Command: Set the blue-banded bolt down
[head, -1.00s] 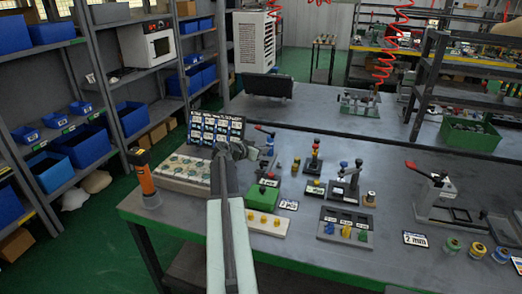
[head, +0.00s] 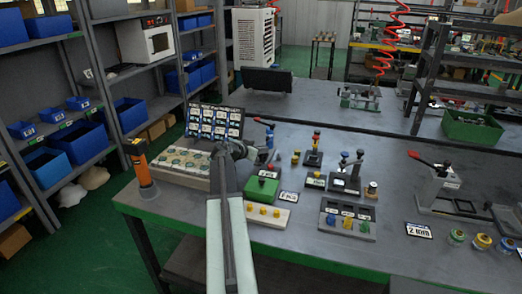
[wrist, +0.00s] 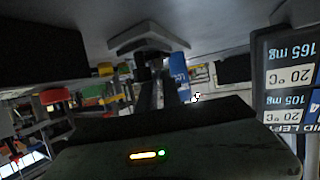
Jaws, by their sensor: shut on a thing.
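My gripper (head: 240,150) is at the end of my outstretched arm. It is over the back-left part of the near bench, beside the upright label board (head: 213,122) and the pale tray with round recesses (head: 180,164). In the wrist view my gripper's dark fingers (wrist: 158,85) are close together. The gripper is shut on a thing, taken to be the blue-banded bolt. The bolt is too small and dark to make out, and its blue band does not show clearly in either view.
An orange-and-black tool (head: 141,168) stands at the bench's left corner. A red-handled clamp (head: 440,190) is farther right, with bare bench (head: 396,205) before it.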

